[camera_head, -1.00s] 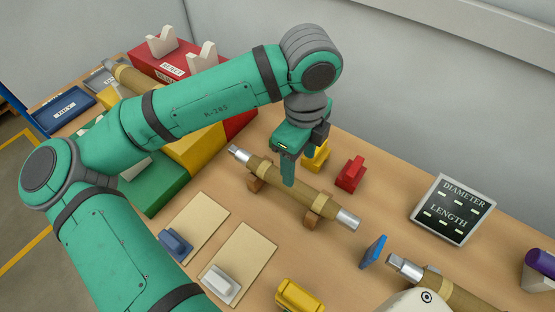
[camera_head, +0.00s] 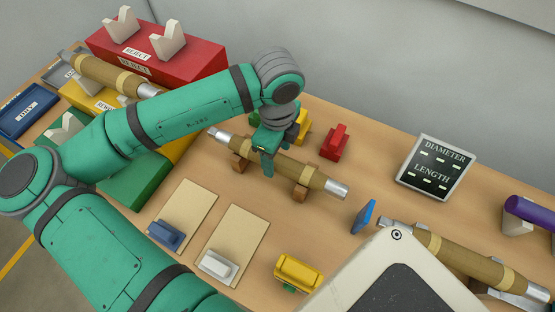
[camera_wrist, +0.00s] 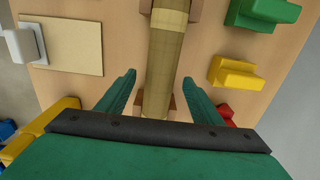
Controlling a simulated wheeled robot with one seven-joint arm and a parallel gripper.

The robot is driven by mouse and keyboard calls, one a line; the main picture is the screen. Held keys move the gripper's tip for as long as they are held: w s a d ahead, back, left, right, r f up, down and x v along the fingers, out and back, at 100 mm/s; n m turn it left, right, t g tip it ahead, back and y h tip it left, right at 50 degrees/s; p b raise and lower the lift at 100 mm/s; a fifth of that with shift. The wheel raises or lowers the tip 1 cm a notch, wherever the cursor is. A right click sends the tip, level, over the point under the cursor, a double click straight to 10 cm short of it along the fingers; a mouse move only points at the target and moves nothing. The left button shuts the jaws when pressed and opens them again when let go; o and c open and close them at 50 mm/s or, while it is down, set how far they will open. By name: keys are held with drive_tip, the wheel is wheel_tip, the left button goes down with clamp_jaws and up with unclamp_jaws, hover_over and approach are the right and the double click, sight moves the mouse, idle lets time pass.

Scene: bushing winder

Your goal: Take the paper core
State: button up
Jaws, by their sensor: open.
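A brown paper core (camera_head: 285,165) with lighter bands and silver metal ends lies level on two wooden rests (camera_head: 300,193) in mid-table. My gripper (camera_head: 268,170) is pointing down over its middle. In the wrist view, the core (camera_wrist: 166,60) runs between the two spread fingers of my gripper (camera_wrist: 158,88), with a gap on each side.
A red box (camera_head: 190,62) with white V-rests stands at the back left. Small red (camera_head: 334,143), yellow (camera_head: 298,273), blue (camera_head: 363,216) and white (camera_head: 217,266) blocks stand around the core. A diameter and length display (camera_head: 435,168) stands at the back. Two beige pads (camera_head: 235,240) lie in front.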

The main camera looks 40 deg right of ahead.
drive_tip(key=shift+f, duration=0.75)
drive_tip(key=shift+w, duration=0.1)
drive_tip(key=shift+c, duration=0.7)
clamp_jaws()
drive_tip(key=shift+r, duration=0.1)
